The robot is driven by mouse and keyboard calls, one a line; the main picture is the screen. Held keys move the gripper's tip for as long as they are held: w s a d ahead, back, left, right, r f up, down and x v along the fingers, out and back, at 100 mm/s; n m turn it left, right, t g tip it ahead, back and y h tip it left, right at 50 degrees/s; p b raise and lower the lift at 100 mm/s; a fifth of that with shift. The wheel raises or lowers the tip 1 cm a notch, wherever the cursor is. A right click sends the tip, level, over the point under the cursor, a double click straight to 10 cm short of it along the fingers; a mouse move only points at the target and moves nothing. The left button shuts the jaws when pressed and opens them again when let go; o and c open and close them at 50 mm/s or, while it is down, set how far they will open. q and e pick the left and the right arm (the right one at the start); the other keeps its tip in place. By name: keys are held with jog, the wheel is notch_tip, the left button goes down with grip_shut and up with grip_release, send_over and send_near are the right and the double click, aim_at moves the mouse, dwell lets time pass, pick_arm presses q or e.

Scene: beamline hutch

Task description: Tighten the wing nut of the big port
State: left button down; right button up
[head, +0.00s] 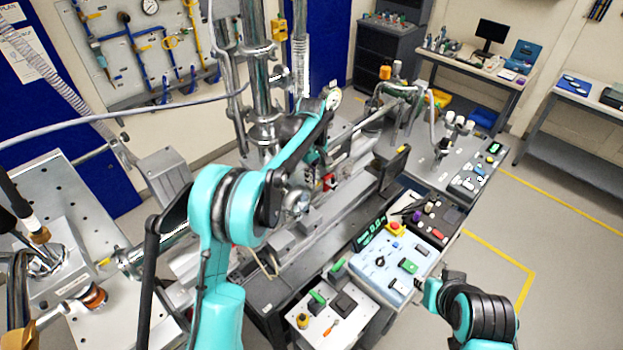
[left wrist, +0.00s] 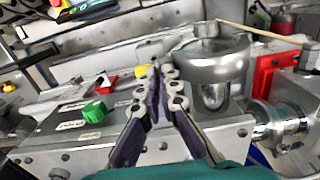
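In the left wrist view a big domed steel port body (left wrist: 215,72) stands on the metal block, with a round cap on top. A shiny round clamp fitting (left wrist: 280,125) is on the right. I cannot make out the wing nut for certain in either view. My left gripper (left wrist: 160,80) has its dark fingers drawn together at the tips, just left of the dome, with nothing visible between them. In the head view my left arm reaches over the beamline and hides much of that spot. My right gripper (head: 448,280) is low at the right, far from the port, its fingers unclear.
A red block (left wrist: 275,72) stands right of the dome. A green knob (left wrist: 94,112) is on the left of the metal block. The control panel (head: 385,268) is between the arms. A vertical steel column (head: 262,100) rises behind my left arm. Open floor lies at the right.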

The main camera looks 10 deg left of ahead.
pick_arm(q)
jog(key=m+b, duration=0.1)
jog(key=m, duration=0.1)
jog(key=shift+f+m, duration=0.1)
jog(key=shift+m, duration=0.2)
jog(key=m+b, duration=0.1)
jog(key=m, duration=0.1)
jog(key=shift+m, duration=0.4)
jog(key=m+b, duration=0.2)
jog(key=m, duration=0.8)
jog(key=shift+b, duration=0.35)
jog(key=m, duration=0.3)
jog(key=shift+m, duration=0.3)
jog(key=m+b, duration=0.1)
jog(key=m, duration=0.4)
jog(key=shift+m, duration=0.4)
